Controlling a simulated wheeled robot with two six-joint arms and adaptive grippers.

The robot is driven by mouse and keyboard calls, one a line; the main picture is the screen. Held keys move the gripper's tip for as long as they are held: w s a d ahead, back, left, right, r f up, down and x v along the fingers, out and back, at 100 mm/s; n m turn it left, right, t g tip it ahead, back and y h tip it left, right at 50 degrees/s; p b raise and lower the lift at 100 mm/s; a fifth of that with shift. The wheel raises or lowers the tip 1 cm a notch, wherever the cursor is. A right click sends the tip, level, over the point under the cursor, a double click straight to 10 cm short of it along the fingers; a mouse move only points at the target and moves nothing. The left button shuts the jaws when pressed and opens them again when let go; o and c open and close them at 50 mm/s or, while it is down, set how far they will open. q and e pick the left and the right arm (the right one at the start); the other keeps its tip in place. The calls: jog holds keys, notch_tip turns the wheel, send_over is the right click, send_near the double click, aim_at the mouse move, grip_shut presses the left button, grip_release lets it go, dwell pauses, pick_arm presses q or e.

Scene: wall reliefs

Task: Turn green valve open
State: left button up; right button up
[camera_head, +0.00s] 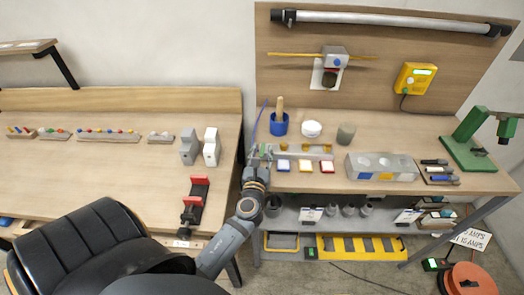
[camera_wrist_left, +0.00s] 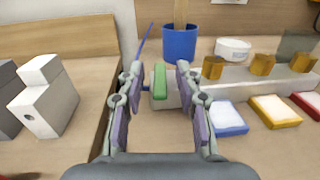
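The green valve handle (camera_wrist_left: 160,82) shows in the left wrist view as an upright green bar on a pale block at the left end of a grey rail (camera_wrist_left: 245,84). Brass fittings (camera_wrist_left: 262,65) stand along the rail to its right. My left gripper (camera_wrist_left: 160,72) is open, with one finger on each side of the green handle and gaps visible between. In the head view my left gripper (camera_head: 261,152) is at the left end of the rail, and I cannot make out the green handle there. My right gripper is not in view.
A blue cup (camera_head: 278,124) with a wooden handle stands just behind the rail. Blue, yellow and red trays (camera_head: 305,166) lie in front. A grey block (camera_head: 382,167) and green stand (camera_head: 475,145) are further right.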

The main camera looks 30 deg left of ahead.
pick_arm(q)
jog(key=c, duration=0.5)
grip_shut()
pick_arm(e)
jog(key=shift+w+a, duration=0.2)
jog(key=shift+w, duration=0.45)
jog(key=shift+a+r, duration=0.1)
